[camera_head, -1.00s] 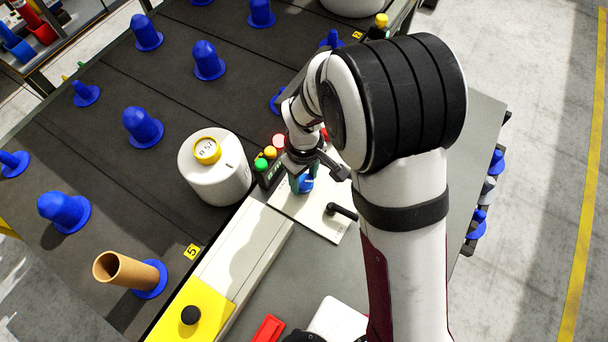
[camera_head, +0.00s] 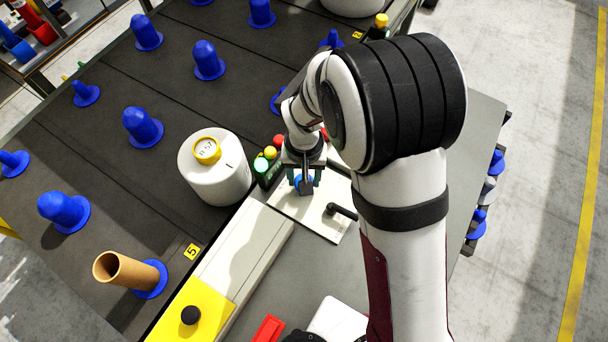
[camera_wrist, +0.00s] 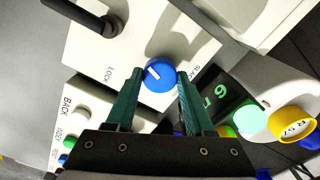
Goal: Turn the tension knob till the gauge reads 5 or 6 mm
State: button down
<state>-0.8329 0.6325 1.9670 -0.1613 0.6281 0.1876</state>
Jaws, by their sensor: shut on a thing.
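The tension knob (camera_wrist: 160,75) is round and blue with a white pointer line. It sits on a white panel (camera_wrist: 95,45) with printing that includes LOCK, and its top shows between my gripper's fingers in the wrist view. My gripper (camera_wrist: 160,82) has green fingers shut on the knob from both sides. In the head view my gripper (camera_head: 304,186) is over the panel, and the knob is partly hidden. The gauge (camera_wrist: 221,93) is a dark display to the right of the knob with green digits; a 6 appears readable, seen at an angle.
A green lamp (camera_head: 261,164) glows pale beside yellow and red lamps. A white bobbin (camera_head: 215,172) stands left of them. A black lever (camera_head: 341,211) rises from the panel near my gripper. Blue pegs and a brown tube (camera_head: 125,270) stand on the dark deck.

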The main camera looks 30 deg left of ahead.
jog(key=m, duration=0.5)
jog(key=shift+m, duration=0.3)
dwell(0.4)
jog(key=shift+c, duration=1.4)
grip_release()
notch_tip(320, 180, up, 16)
jog(key=shift+f, duration=0.1)
